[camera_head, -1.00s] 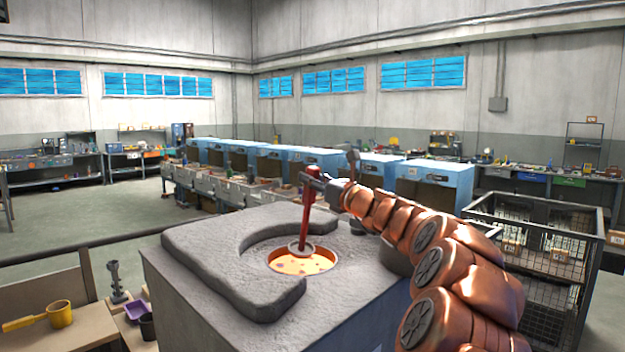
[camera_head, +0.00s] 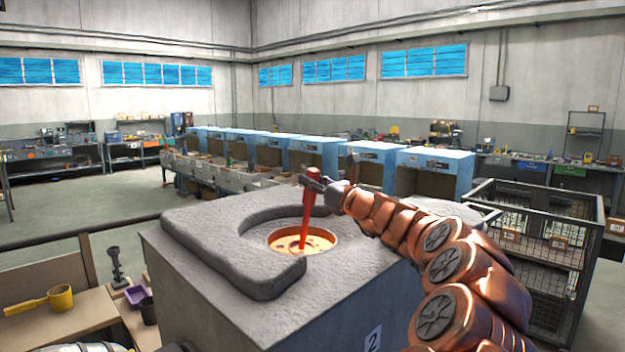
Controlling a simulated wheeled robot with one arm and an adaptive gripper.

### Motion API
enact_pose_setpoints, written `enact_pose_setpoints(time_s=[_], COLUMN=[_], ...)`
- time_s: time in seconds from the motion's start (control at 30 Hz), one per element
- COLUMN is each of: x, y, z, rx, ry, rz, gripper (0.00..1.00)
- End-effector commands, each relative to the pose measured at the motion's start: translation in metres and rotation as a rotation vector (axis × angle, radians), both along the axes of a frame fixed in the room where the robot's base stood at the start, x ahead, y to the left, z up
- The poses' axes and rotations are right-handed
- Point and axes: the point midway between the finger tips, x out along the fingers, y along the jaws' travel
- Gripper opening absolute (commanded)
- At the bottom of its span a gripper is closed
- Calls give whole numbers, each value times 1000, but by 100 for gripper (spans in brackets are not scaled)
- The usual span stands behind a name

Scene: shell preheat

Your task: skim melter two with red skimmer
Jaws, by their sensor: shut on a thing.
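The red skimmer (camera_head: 307,222) stands nearly upright over the round opening of the grey melter (camera_head: 220,235), which carries a label "2" (camera_head: 372,339) on its front. The skimmer's lower end reaches into the glowing orange melt (camera_head: 285,240); its head is hardly visible there. Darker patches show on the melt. My gripper (camera_head: 314,181) is shut on the top of the skimmer's red handle. My copper-coloured arm comes in from the lower right.
A yellow ladle (camera_head: 60,298), a dark stand (camera_head: 116,268) and a purple tray (camera_head: 137,295) are on the bench at lower left. A wire cage (camera_head: 545,260) with boxes stands right. Blue ovens (camera_head: 435,172) line up behind the melter.

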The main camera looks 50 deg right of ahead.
Motion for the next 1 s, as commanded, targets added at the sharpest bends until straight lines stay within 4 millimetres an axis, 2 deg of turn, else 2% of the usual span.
enact_pose_setpoints(time_s=[0.37, 1.0], x=[-1, -32], y=[-1, -17], z=[1, 3], rx=[-1, 0], ry=[-1, -2], rz=[-1, -2], gripper=[0, 0])
